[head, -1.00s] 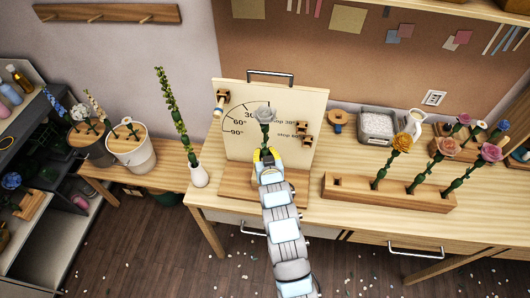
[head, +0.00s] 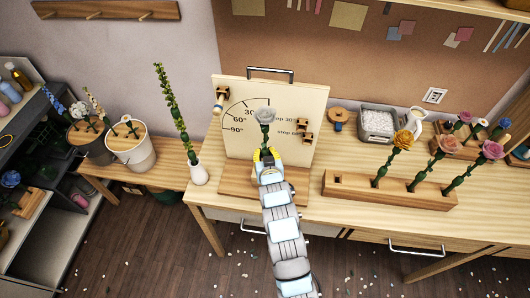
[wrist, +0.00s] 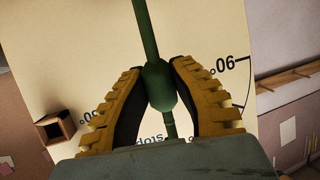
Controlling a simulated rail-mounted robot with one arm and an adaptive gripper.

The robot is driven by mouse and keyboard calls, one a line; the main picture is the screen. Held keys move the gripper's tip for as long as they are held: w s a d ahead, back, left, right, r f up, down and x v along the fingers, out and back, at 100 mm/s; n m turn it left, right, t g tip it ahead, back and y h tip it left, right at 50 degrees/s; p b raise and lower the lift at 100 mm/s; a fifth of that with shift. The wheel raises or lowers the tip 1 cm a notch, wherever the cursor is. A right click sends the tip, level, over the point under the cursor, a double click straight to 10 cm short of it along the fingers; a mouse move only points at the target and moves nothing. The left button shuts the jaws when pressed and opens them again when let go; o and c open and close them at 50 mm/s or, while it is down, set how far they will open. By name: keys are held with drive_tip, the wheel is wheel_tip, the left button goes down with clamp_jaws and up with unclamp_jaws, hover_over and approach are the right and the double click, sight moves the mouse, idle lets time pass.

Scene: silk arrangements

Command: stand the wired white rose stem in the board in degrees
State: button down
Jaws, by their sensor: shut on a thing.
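The white rose stem (head: 265,117) is upright in front of the board in the head view, its bloom greyish white. My gripper (head: 266,156) is below the bloom. In the wrist view my gripper (wrist: 160,95) is shut on a thick green bulge of the stem (wrist: 159,82), with a thin stem running up and down from it. The board (head: 243,143) is pale wood with a degree arc marked 30, 60 and 90 and "stop" labels. Small wooden blocks (head: 303,131) sit on its right side, and a wooden peg piece (head: 220,98) at its upper left. My arm hides the board's lower middle.
A white vase with a tall green stem (head: 198,174) stands left of the board.

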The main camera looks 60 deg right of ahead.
drive_tip(key=shift+f+b, duration=0.55)
drive_tip(key=shift+f, duration=0.7)
idle(0.4)
idle(0.4)
drive_tip(key=shift+c, duration=1)
unclamp_jaws()
